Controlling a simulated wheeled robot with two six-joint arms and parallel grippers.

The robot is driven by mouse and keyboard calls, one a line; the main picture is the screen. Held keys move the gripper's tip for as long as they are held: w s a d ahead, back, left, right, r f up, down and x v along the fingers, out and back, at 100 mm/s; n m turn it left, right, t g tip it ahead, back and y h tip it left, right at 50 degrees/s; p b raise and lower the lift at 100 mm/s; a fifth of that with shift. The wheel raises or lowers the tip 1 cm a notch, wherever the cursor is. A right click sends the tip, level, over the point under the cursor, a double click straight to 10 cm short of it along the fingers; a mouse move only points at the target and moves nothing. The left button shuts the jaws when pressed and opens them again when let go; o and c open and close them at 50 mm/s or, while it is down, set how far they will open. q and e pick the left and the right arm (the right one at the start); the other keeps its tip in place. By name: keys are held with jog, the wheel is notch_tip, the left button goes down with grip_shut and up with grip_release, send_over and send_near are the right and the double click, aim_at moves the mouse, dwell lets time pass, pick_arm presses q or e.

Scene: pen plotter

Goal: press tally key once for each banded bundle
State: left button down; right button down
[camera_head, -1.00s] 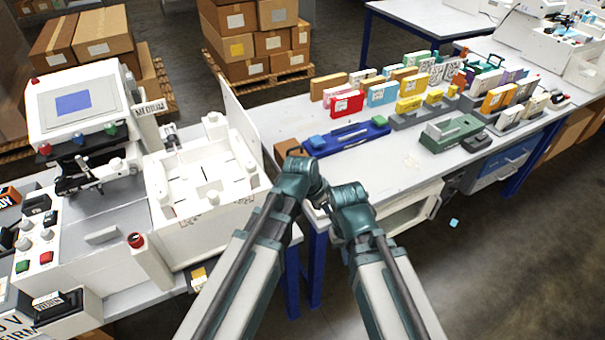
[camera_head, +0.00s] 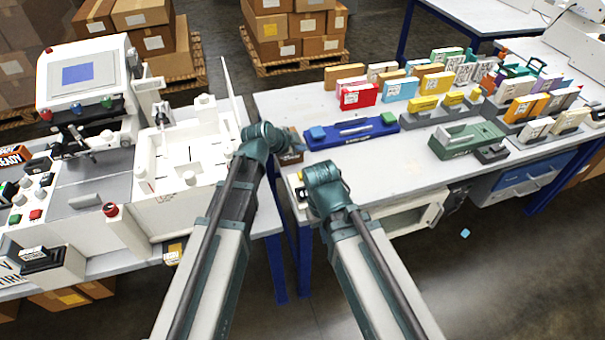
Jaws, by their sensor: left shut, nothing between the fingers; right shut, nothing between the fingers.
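No key is plainly labelled tally, and I cannot make out which one it is. A blue holder (camera_head: 352,134) with a small block at its left end lies on the right table. A green device (camera_head: 466,139) with a dark piece beside it sits farther right. Many colored upright packs, such as a red one (camera_head: 357,94) and a yellow one (camera_head: 421,104), stand in rows; bands cannot be made out. My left gripper (camera_head: 284,139) is shut and empty near the right table's left edge. My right gripper (camera_head: 312,190) is shut and empty, lower, by that table's front edge.
A white machine with a screen (camera_head: 80,73), buttons and a red knob (camera_head: 109,209) fills the left table. Its walled white tray (camera_head: 180,160) is near my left arm. The right table's front strip (camera_head: 380,165) is clear. Boxes (camera_head: 272,27) stand on pallets behind.

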aim_at(300, 176)
pick_arm(q)
jog(key=shift+f, duration=0.2)
notch_tip(300, 176, down, 8)
jog(key=b, duration=0.9)
jog(key=shift+f, duration=0.25)
jog(key=shift+f, duration=0.1)
dwell(1.3)
jog(key=shift+f+b, duration=0.3)
jog(key=shift+b, duration=0.05)
jog(key=shift+f+b, duration=0.55)
jog(key=shift+f, duration=0.05)
dwell(0.7)
jog(key=shift+r, duration=0.1)
jog(key=shift+r+p, duration=0.95)
jog(key=shift+p, duration=0.1)
